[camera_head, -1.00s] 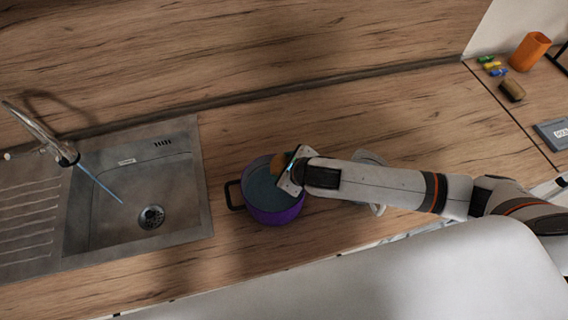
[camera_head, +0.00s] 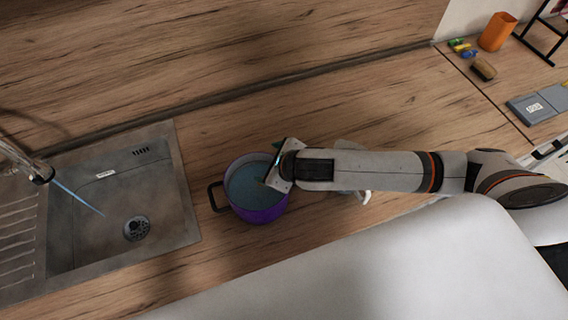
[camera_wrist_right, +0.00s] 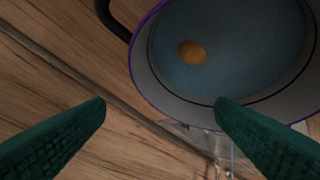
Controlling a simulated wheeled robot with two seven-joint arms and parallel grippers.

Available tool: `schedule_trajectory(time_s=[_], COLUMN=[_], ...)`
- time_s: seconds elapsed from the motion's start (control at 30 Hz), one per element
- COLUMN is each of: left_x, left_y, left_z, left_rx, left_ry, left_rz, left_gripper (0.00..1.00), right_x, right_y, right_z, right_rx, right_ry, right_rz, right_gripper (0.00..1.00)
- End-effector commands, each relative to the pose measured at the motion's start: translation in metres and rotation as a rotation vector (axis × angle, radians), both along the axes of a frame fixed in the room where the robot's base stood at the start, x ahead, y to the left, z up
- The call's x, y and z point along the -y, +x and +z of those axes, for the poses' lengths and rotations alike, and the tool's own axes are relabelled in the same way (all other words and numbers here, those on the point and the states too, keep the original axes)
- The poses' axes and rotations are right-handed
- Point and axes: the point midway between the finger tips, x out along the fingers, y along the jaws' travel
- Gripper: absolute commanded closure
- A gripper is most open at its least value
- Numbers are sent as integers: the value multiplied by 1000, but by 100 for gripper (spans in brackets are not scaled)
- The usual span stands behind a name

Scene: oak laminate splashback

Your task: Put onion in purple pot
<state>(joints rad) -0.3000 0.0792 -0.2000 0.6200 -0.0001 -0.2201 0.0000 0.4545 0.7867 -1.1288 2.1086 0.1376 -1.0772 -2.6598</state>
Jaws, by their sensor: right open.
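The purple pot (camera_head: 262,209) stands on the wooden counter to the right of the sink, with a dark handle on its left. The right wrist view shows part of the pot (camera_wrist_right: 148,85) from above, with a bluish inside. The onion (camera_wrist_right: 191,52), small and brown, is inside the pot, apart from my fingers. In the head view the onion cannot be made out. My right gripper (camera_wrist_right: 161,104) is open, its two green fingers empty and spread near the pot's rim. My left gripper is not in view.
The sink (camera_head: 120,210) with its faucet (camera_head: 25,165) lies to the left. A pale object (camera_head: 350,146) is partly hidden by my right arm. The counter behind the pot is clear.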

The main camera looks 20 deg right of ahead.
Motion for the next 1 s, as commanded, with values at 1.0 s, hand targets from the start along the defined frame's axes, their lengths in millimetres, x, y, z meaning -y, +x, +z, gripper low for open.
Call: schedule_trajectory(time_s=[1.0], left_x=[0], left_y=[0], left_z=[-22], left_rx=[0], left_ry=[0], left_rz=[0], left_gripper=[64], right_x=[20], right_y=[-56], right_z=[64], right_rx=[0], right_ry=[0], right_rz=[0], right_gripper=[22])
